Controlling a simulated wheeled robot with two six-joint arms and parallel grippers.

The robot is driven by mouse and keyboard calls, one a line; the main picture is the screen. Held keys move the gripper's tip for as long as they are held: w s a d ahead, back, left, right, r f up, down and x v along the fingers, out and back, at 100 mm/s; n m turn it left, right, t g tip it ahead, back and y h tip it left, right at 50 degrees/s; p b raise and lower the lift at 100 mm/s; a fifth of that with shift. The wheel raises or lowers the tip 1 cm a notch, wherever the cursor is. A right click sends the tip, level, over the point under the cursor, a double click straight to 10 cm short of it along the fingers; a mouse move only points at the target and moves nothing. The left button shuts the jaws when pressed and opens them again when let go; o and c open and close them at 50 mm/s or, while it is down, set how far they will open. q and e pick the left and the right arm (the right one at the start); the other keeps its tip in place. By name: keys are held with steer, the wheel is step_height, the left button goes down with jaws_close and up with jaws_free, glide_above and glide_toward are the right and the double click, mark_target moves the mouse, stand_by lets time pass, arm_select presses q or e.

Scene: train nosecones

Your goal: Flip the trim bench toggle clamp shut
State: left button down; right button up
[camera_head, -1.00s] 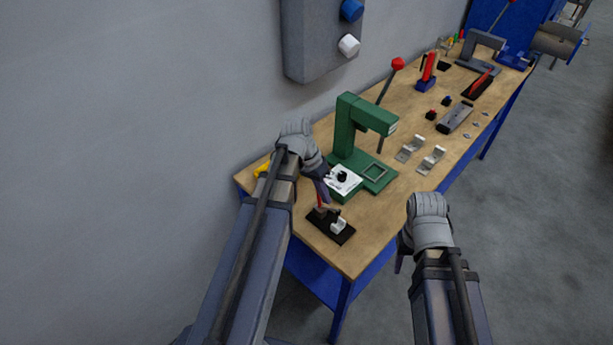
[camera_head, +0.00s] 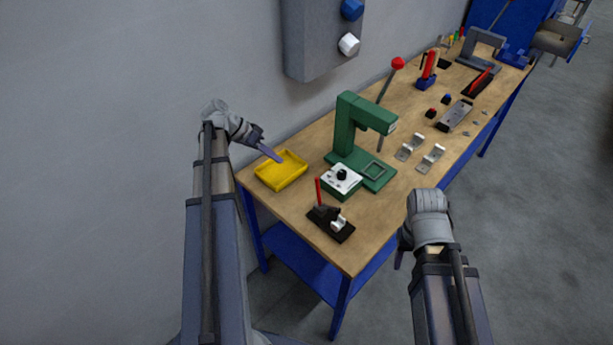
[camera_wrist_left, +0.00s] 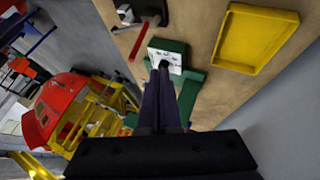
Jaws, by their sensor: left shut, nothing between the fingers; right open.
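A toggle clamp (camera_head: 330,224) with a black base, a light metal part and a red handle sits at the bench's near end. Its red handle (camera_head: 318,191) stands upright. In the left wrist view the red handle (camera_wrist_left: 139,42) shows near the top, left of my fingers. My left gripper (camera_head: 277,158) is shut and empty, beside the yellow tray and up and left of the clamp, apart from it. My left fingers also show in the wrist view (camera_wrist_left: 162,68). My right gripper (camera_head: 399,262) is open, off the bench's front edge; its fingertips are mostly hidden.
A yellow tray (camera_head: 281,170) lies at the bench's left corner. A green press (camera_head: 347,135) with a white control box (camera_head: 342,178) stands behind the clamp. Metal brackets (camera_head: 431,159) and another red-handled device (camera_head: 478,84) lie further along. A wall box (camera_head: 318,45) hangs above.

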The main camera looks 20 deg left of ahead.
arm_select(q)
steer(key=w+d+f+b, duration=0.2)
steer(key=d+f+b, duration=0.5)
steer(key=d, duration=0.2)
steer(key=shift+w+d, duration=0.25)
steer(key=shift+w, duration=0.05)
stand_by(0.5)
